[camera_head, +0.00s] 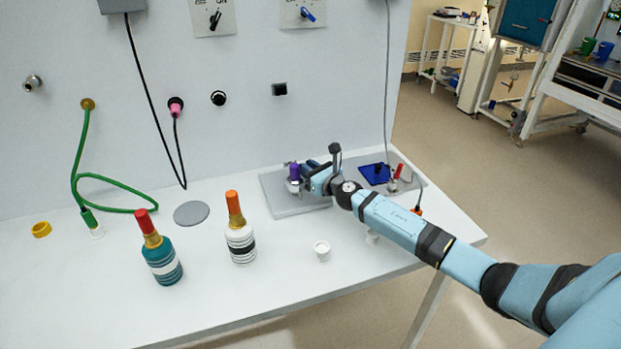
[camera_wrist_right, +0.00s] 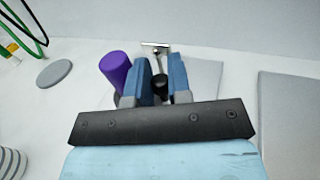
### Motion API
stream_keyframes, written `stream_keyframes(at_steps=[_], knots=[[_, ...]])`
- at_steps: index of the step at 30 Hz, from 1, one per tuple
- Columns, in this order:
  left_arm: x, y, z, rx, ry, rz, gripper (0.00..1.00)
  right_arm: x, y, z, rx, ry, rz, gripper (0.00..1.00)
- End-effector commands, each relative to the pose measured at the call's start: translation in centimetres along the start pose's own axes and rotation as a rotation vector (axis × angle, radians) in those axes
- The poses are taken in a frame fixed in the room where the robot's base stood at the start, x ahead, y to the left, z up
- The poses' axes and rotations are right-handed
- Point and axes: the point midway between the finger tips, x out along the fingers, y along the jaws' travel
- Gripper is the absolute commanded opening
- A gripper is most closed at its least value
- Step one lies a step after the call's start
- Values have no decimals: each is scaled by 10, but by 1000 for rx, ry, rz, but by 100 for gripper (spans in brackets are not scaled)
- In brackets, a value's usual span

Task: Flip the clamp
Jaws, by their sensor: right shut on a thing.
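The clamp has a purple cylindrical handle (camera_head: 294,171) and stands on a grey plate (camera_head: 285,205) at the back of the table. In the right wrist view the purple handle (camera_wrist_right: 115,68) is just left of my blue fingers, outside them. My right gripper (camera_head: 308,180) reaches the clamp from the right. In the wrist view its fingers (camera_wrist_right: 161,82) are closed around a dark part of the clamp, with a metal piece (camera_wrist_right: 156,46) showing beyond. The fingers and wrist hide much of the clamp. My left gripper is not in view.
A second grey plate to the right carries a blue pad (camera_head: 376,174) and a red-handled device (camera_head: 398,172). Two bottles, teal (camera_head: 161,260) and white (camera_head: 240,243), and a white cup (camera_head: 322,251) stand toward the front. A grey disc (camera_head: 191,213) and green cable (camera_head: 115,209) lie left.

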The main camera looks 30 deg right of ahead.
Motion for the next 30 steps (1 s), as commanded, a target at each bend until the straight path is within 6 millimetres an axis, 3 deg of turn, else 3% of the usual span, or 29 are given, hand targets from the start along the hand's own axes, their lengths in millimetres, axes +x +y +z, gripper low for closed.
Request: stream_keyframes(at_steps=[20,21,23,30], knots=[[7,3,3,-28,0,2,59,3,1,1,1,-1,60,0],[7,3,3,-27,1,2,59,3,1,1,1,-1,60,28],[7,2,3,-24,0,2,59,3,1,1,1,-1,60,41],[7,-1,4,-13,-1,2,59,3,3,0,2,0,63,42]])
